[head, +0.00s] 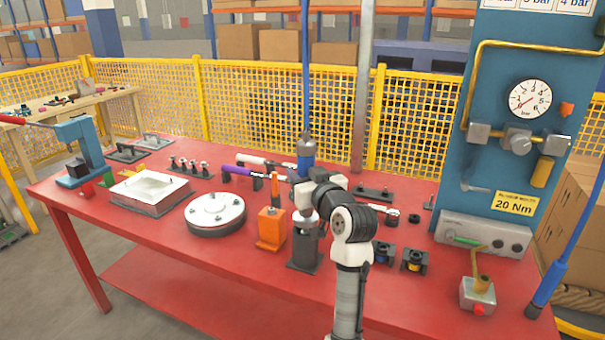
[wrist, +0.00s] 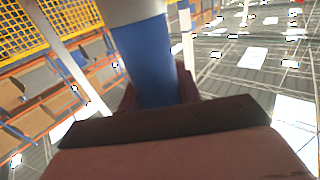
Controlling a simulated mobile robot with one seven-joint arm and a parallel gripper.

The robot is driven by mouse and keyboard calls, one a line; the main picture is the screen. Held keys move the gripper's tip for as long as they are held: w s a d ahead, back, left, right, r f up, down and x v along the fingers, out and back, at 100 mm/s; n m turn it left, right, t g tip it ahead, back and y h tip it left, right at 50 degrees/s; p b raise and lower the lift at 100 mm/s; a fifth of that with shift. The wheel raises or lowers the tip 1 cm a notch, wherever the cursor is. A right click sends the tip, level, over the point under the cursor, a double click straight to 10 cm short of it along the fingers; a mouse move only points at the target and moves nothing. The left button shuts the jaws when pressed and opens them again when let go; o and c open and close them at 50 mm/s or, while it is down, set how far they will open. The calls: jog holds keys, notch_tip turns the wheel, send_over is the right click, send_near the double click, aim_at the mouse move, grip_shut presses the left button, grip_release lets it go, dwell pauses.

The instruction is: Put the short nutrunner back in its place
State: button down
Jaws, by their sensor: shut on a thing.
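A blue and grey cylindrical tool (head: 306,150), which I take to be the short nutrunner, stands about upright below a blue hose over the bench. My gripper (head: 306,176) is shut on it. In the wrist view the blue body (wrist: 150,65) with its grey upper part rises between my jaws (wrist: 160,100).
The red bench (head: 190,245) bears a round white-topped part (head: 215,211), a square white tray (head: 150,190) and a purple-handled tool (head: 240,171). Two small black blocks (head: 414,261) are right of my arm. A blue gauge panel (head: 525,110) stands at the right. A grey post is behind.

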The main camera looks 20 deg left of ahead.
jog(key=shift+f+b, duration=0.95)
jog(key=shift+f, duration=0.3)
jog(key=c, duration=0.9)
grip_release()
jog(key=shift+f, duration=0.2)
jog(key=b+v, duration=0.2)
jog(key=v, duration=1.2)
jog(key=shift+b, duration=0.35)
jog(key=shift+a+r, duration=0.1)
